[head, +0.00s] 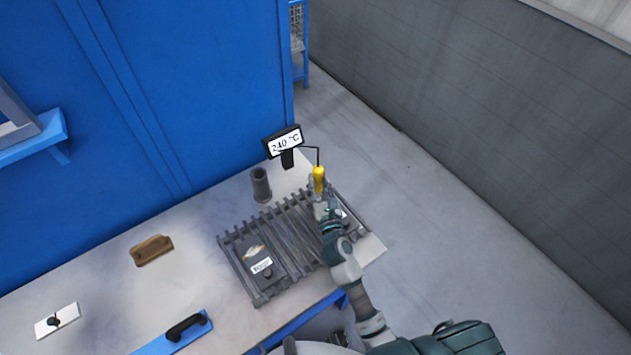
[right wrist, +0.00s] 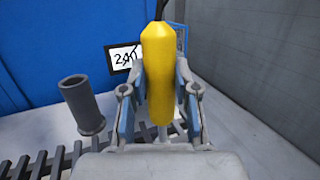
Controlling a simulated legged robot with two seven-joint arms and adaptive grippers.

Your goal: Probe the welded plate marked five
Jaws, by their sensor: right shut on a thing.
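My right gripper (head: 321,206) is shut on the yellow handle of a probe (head: 319,175), upright above the right end of the slatted rack. In the right wrist view the gripper's two fingers (right wrist: 159,95) flank the yellow probe handle (right wrist: 157,45). A dark plate (head: 254,254) with a white label, which seems to read "four", lies on the rack's left part. Another white label (head: 342,214) shows beside my right gripper; its plate is mostly hidden and I cannot read it. The probe's tip is hidden. My left gripper is not in view.
A display (head: 284,143) reading 240 °C stands behind the rack (head: 302,236), with a cable to the probe. A grey cylinder (head: 261,185) stands left of it.

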